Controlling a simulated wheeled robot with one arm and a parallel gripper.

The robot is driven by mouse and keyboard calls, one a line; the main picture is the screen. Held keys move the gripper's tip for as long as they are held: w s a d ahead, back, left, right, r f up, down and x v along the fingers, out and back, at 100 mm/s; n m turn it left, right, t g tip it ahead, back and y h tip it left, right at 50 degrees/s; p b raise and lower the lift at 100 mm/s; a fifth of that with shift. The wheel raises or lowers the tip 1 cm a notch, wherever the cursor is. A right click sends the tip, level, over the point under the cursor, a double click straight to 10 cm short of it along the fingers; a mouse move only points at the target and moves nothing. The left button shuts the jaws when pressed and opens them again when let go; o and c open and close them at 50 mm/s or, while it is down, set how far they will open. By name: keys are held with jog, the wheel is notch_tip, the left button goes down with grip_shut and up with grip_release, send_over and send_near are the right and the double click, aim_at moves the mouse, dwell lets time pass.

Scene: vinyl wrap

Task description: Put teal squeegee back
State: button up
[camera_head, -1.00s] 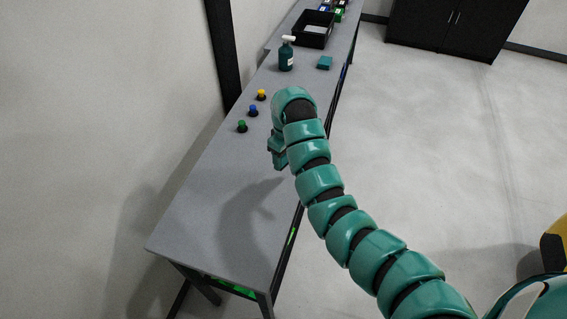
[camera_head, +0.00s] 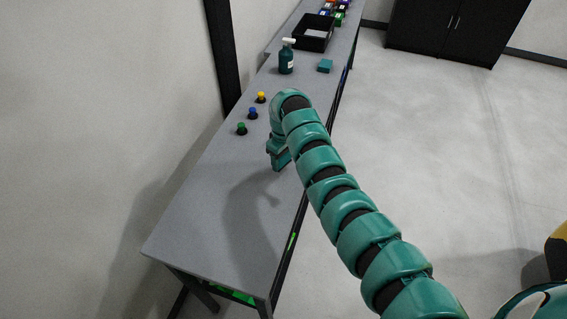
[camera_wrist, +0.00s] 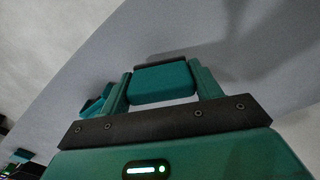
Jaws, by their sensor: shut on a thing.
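The teal squeegee (camera_wrist: 163,84), a teal block with a dark strip along its far edge, is between the two teal fingers of my gripper (camera_wrist: 160,88) in the wrist view. My gripper is shut on it. In the head view my gripper (camera_head: 279,156) hangs low above the near half of the grey table (camera_head: 213,211), by its right edge. There the squeegee is hard to tell from the teal gripper. Whether it touches the table is unclear. A teal block (camera_head: 325,66) lies farther back, right of a dark teal spray bottle (camera_head: 286,60).
Green (camera_head: 242,129), blue (camera_head: 253,113) and yellow (camera_head: 261,97) knobs stand along the table's left side. A black tray (camera_head: 301,45) and several coloured items stand at the far end. The near table top is clear. A black cabinet (camera_head: 439,28) stands beyond.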

aim_at(283, 163)
jog(key=shift+f, duration=0.1)
jog(key=shift+w+f+p, duration=0.1)
jog(key=shift+f+p, duration=0.55)
jog(key=shift+f, duration=0.95)
jog(key=o, duration=0.9)
jog(key=shift+r, duration=0.15)
notch_tip(283, 163, up, 12)
jog(key=b, duration=0.3)
jog(key=shift+b, duration=0.35)
